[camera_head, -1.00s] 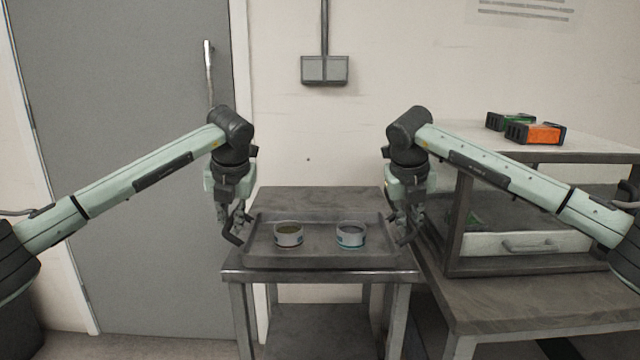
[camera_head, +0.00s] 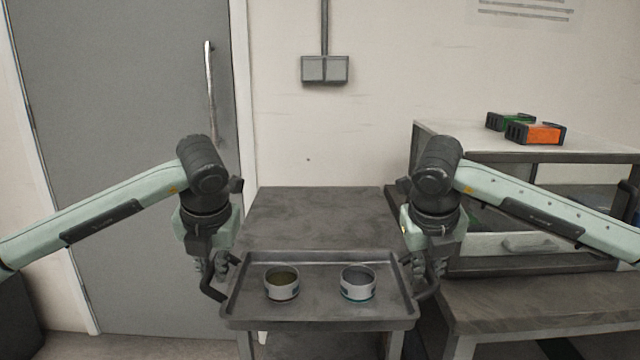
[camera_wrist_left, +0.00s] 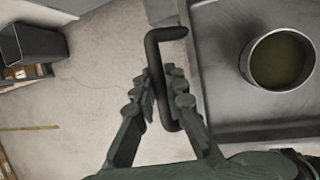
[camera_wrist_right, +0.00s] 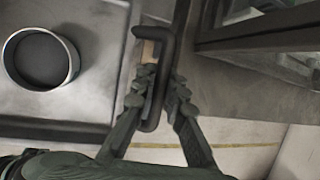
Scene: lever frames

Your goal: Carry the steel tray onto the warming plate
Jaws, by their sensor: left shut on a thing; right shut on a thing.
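The dark steel tray (camera_head: 320,292) is held level between my two grippers, towards me from the small table's far part and hiding its front edge. Two round tins stand upright on it, a left tin (camera_head: 282,284) and a right tin (camera_head: 357,283). My left gripper (camera_head: 222,270) is shut on the tray's left handle (camera_wrist_left: 154,50). My right gripper (camera_head: 426,272) is shut on the tray's right handle (camera_wrist_right: 165,60). I cannot pick out a warming plate with certainty in these views.
The small metal table (camera_head: 315,215) has a bare top behind the tray. At the right stand a lower bench (camera_head: 530,300) and an open-fronted cabinet (camera_head: 540,157) with an orange box (camera_head: 540,134) and a green box (camera_head: 511,121) on it. A grey door (camera_head: 120,120) is at the left.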

